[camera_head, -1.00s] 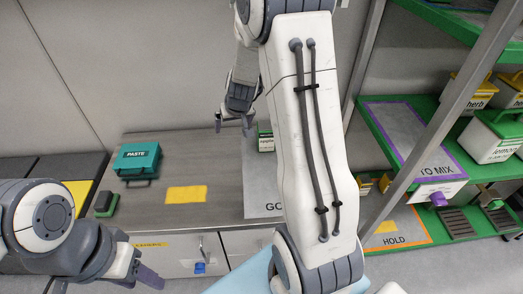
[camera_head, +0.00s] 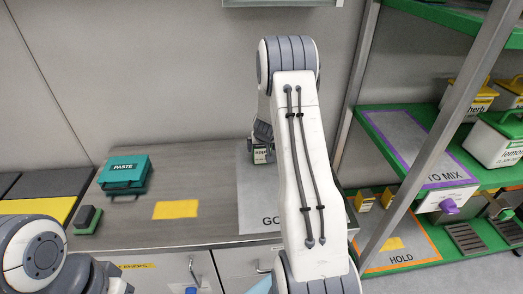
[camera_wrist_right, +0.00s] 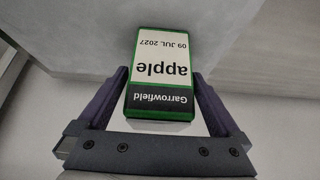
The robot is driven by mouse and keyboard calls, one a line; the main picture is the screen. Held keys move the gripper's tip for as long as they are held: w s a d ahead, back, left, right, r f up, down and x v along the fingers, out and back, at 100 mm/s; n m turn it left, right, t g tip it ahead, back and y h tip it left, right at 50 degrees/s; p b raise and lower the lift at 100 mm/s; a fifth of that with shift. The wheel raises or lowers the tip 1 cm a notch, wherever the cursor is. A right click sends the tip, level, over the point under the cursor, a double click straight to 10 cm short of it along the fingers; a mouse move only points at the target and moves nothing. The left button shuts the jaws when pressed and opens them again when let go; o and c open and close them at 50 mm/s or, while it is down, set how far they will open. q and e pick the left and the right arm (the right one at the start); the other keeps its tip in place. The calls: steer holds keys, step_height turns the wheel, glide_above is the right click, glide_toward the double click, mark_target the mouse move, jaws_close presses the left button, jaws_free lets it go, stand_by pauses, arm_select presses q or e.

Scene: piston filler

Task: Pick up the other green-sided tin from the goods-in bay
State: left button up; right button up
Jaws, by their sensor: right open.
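The green-sided tin (camera_head: 260,156) stands on the grey goods-in mat (camera_head: 257,200), whose lettering is partly hidden by my right arm. In the right wrist view the tin (camera_wrist_right: 166,72) shows a white label reading "Garrowfield apple 09 JUL 2027", upside down, with green edges. My right gripper (camera_head: 262,140) is at the tin in the head view. In the wrist view the open right gripper (camera_wrist_right: 165,85) has a finger on each side of the tin, with gaps visible. My left gripper (camera_head: 112,284) is at the bottom left, its fingers cut off by the frame.
A teal PASTE case (camera_head: 124,172), a yellow patch (camera_head: 176,209) and a green-and-black block (camera_head: 87,219) are on the counter to the left. Green shelving with a TO MIX mat (camera_head: 420,150) and a HOLD mat (camera_head: 402,257) stands right. A shelf post (camera_head: 425,165) rises beside my right arm.

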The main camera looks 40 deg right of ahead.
mark_target(262, 150)
steer(key=x, duration=0.3)
steer(key=shift+w+f, duration=0.1)
steer(key=shift+f, duration=0.1)
jaws_close()
steer(key=shift+r, duration=0.1)
steer(key=shift+r, duration=0.1)
